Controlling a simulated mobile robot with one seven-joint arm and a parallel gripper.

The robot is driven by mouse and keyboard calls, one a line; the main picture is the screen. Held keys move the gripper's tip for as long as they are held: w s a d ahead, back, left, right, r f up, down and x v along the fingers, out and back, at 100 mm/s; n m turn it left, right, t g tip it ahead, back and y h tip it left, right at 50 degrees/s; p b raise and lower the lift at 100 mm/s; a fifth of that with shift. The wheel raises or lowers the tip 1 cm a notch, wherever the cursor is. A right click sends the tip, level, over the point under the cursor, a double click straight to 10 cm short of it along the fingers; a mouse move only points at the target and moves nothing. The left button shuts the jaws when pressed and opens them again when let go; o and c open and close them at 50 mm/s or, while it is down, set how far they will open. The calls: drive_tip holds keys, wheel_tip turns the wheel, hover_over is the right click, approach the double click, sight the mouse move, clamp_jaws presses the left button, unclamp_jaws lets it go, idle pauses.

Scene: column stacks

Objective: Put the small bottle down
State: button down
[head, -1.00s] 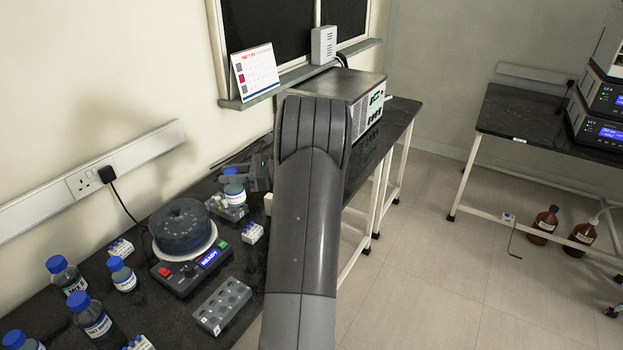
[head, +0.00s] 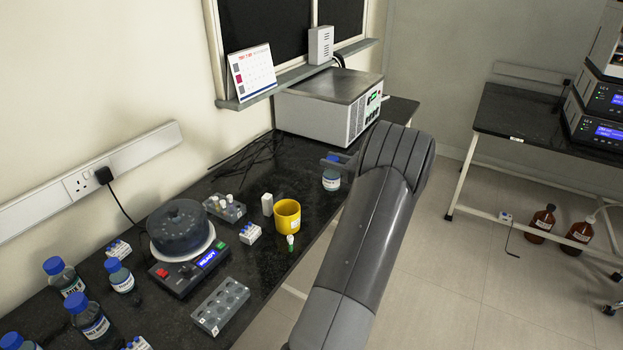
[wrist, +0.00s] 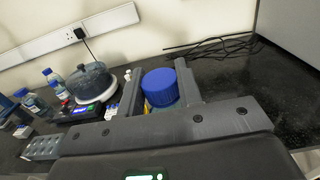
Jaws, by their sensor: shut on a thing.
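The small bottle (head: 331,180) has a blue cap and a white label. My gripper (head: 333,162) is shut on it near the cap, at the right part of the dark bench in the head view. The bottle looks upright; I cannot tell whether its base touches the bench. In the wrist view the blue cap (wrist: 160,87) sits between the two fingers of my gripper (wrist: 160,95), and the cap hides most of the bottle's body. My arm hides the bench just right of the bottle.
A grey rack (head: 225,208) and a round device (head: 180,230) are farther left. A large box instrument (head: 325,105) stands behind. Dark cables (head: 245,152) lie by the wall.

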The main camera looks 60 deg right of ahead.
drive_tip(key=shift+w+f, duration=0.15)
drive_tip(key=shift+f, duration=0.75)
drive_tip(key=w+f, duration=1.1)
drive_tip(key=shift+w+a, duration=0.2)
drive_tip(key=shift+a, duration=0.2)
drive_tip(key=c, duration=1)
unclamp_jaws()
drive_tip(key=shift+f, duration=0.15)
